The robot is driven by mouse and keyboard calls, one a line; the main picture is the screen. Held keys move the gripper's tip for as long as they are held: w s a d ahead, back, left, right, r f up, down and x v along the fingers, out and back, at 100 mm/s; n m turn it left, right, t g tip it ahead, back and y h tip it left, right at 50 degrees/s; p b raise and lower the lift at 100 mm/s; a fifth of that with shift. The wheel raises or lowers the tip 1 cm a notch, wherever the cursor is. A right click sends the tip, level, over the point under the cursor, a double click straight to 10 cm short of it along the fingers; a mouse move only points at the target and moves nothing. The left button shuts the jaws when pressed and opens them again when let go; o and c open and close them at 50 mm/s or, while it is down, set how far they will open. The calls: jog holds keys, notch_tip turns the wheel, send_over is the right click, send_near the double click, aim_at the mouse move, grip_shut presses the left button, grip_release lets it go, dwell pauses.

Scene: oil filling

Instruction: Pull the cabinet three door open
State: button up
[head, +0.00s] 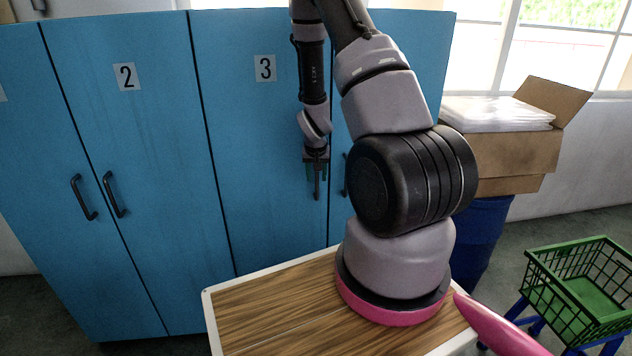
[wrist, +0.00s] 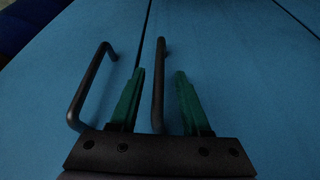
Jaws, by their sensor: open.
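The cabinet three door (head: 255,140) is a blue panel with a "3" label and looks shut flush with its neighbours. My gripper (head: 316,172) hangs at its right edge with its green fingers pointing at the door. In the wrist view the gripper (wrist: 160,75) is open. In the head view the gripper partly hides this handle. A second handle (wrist: 85,90) lies outside the fingers, across the door seam.
A wood-topped table (head: 270,310) stands before the cabinet, close to its doors. The cabinet two doors (head: 145,150) are to the left. A cardboard box (head: 515,155) sits on a blue barrel (head: 487,230) at right. A green basket (head: 580,290) is at far right.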

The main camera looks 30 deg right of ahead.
aim_at(317, 177)
jog(key=shift+x, duration=1.6)
jog(key=shift+c, duration=0.4)
grip_shut()
